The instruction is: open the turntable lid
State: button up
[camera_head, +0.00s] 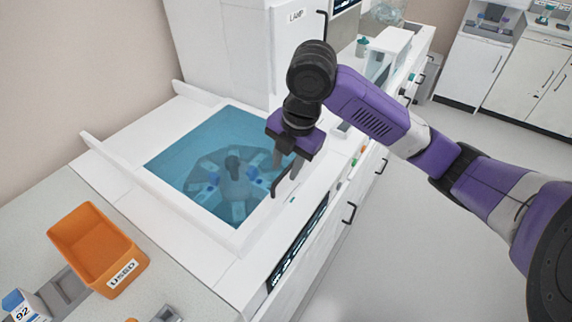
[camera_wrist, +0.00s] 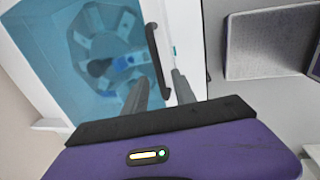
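The turntable lid (camera_head: 188,160) is a see-through blue panel in a white machine top. It lies flat and looks closed, with the round turntable (camera_head: 237,186) showing through it. It also shows in the wrist view (camera_wrist: 40,45). A dark bar handle (camera_head: 283,180) stands at the lid's right edge. My gripper (camera_head: 287,168) points down at this handle with its two fingers apart. In the wrist view, the lower part of the handle (camera_wrist: 156,55) appears between my fingertips (camera_wrist: 159,75). I cannot tell whether either finger touches it.
An orange bin (camera_head: 97,248) marked USED stands on the counter at the lower left. A tall white cabinet (camera_head: 245,45) marked LAMP rises behind the lid. A low white rail (camera_head: 110,155) runs along the left side. Open floor (camera_head: 420,240) lies to the right.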

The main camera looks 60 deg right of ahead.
jog(key=shift+f, duration=0.3)
grip_shut()
dwell(1.3)
